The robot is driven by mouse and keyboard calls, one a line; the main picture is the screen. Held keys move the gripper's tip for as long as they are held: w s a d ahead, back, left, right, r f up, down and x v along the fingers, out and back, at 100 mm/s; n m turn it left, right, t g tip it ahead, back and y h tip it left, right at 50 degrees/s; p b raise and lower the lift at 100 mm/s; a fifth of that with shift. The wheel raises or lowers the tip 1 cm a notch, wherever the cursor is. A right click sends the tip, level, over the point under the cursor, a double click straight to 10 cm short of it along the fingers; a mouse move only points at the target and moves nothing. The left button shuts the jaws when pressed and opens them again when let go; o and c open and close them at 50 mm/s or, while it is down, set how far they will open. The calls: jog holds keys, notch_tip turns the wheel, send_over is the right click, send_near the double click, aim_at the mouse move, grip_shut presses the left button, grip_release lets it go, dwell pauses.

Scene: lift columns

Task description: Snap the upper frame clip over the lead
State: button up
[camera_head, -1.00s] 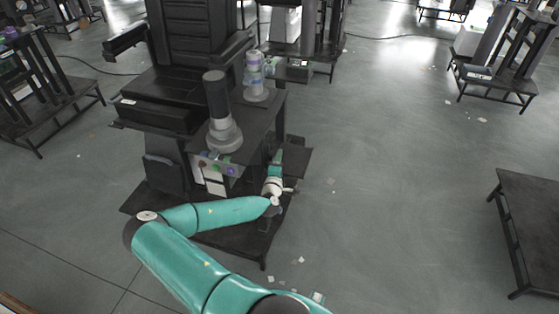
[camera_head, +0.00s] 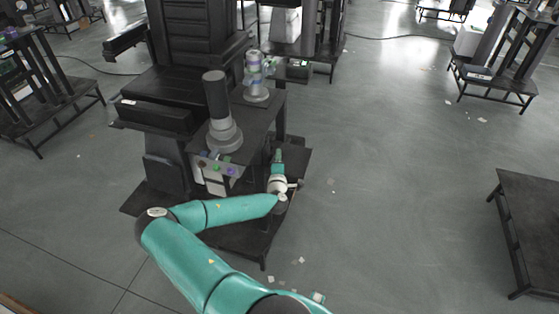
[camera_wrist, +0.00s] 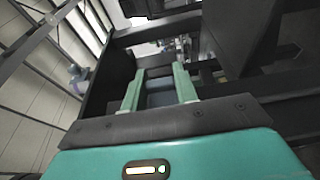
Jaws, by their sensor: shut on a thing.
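My gripper (camera_head: 278,160) reaches to the right side of a dark lift-column frame (camera_head: 190,60), low beside its platform. In the wrist view its two green fingers (camera_wrist: 160,90) stand parallel, with a dark grey piece (camera_wrist: 160,98) between them. The gripper is shut on that piece, but I cannot tell whether it is the lead or a clip. A dark frame surrounds the fingers in the wrist view. I cannot make out the upper frame clip or the lead for certain in either view.
A black-topped cylinder (camera_head: 217,95) and a ringed column (camera_head: 255,75) stand on the platform (camera_head: 264,119). A panel with coloured knobs (camera_head: 215,168) is on its front. A low dark table (camera_head: 530,215) stands at right. The floor between is mostly clear.

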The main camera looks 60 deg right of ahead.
jog(key=shift+w+n+t+y, duration=0.35)
jog(key=shift+n+t+y, duration=0.4)
jog(key=shift+t, duration=0.35)
jog(key=o, duration=1)
jog(key=v, duration=1.3)
jog(key=shift+s+a+f, duration=0.1)
jog(key=shift+s+a, duration=0.1)
jog(key=shift+a, duration=0.15)
jog(key=shift+w, duration=0.1)
